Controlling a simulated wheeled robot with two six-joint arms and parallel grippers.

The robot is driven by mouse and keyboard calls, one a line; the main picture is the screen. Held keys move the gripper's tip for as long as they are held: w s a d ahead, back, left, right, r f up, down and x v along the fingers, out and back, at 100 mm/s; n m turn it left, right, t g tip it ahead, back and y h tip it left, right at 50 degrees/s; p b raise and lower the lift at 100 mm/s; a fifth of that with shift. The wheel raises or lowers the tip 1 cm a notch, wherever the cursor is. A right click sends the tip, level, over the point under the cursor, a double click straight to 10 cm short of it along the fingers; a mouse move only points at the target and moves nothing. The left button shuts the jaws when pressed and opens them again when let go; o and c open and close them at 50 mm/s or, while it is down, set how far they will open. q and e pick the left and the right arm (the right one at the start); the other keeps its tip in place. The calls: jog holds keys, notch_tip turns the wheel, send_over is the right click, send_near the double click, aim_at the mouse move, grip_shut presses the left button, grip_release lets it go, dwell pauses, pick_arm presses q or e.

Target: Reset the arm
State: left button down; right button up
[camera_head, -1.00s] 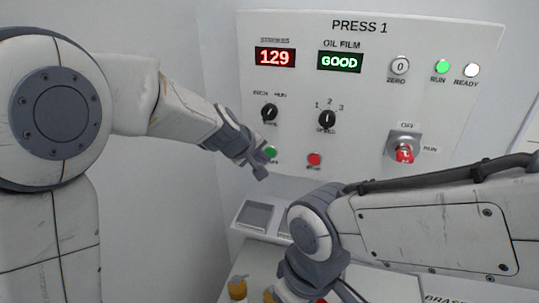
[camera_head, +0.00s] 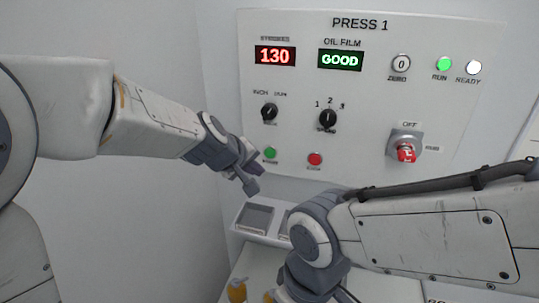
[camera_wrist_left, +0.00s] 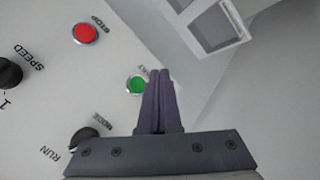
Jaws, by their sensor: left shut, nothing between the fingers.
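My left gripper (camera_head: 254,178) is shut and empty, just below the green button (camera_head: 270,153) on the panel of Press 1 (camera_head: 440,120). In the left wrist view the shut fingers (camera_wrist_left: 159,90) show beside the green button (camera_wrist_left: 136,84), with the red button (camera_wrist_left: 85,33) farther off. The strokes display (camera_head: 275,56) reads 130 and the oil film display (camera_head: 341,61) reads GOOD. The RUN lamp (camera_head: 444,64) glows green and the READY lamp (camera_head: 474,67) looks white. My right arm (camera_head: 420,230) crosses the lower right; its gripper is out of sight.
The panel also bears a mode knob (camera_head: 269,111), a speed knob (camera_head: 328,118), a zero button (camera_head: 401,63) and a red rotary switch (camera_head: 406,153). A tray with compartments (camera_head: 254,217) stands below. An orange-yellow item (camera_head: 237,291) sits on the table.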

dwell(0.3)
pick_arm(q)
jog(key=s+d+f+m+g+b, duration=0.2)
jog(key=s+f+m, duration=0.2)
jog(key=s, duration=0.4)
jog(key=s+d+f+m+g+b, duration=0.1)
jog(key=s+f+m+g+b, duration=0.2)
jog(key=s, duration=0.5)
jog(key=s+a+f+m+g+y+b, duration=0.1)
jog(key=s+a+f+m, duration=0.2)
jog(key=s, duration=0.4)
jog(key=s+a+f+m+g+y+b, duration=0.1)
jog(key=s+a+f+m+y, duration=0.1)
jog(key=s+f, duration=0.3)
jog(key=shift+s+a+f+m+g, duration=0.2)
jog(key=shift+s+a+m+g, duration=0.2)
jog(key=shift+s+a+m, duration=0.6)
jog(key=shift+s+d, duration=0.15)
jog(key=shift+d, duration=0.1)
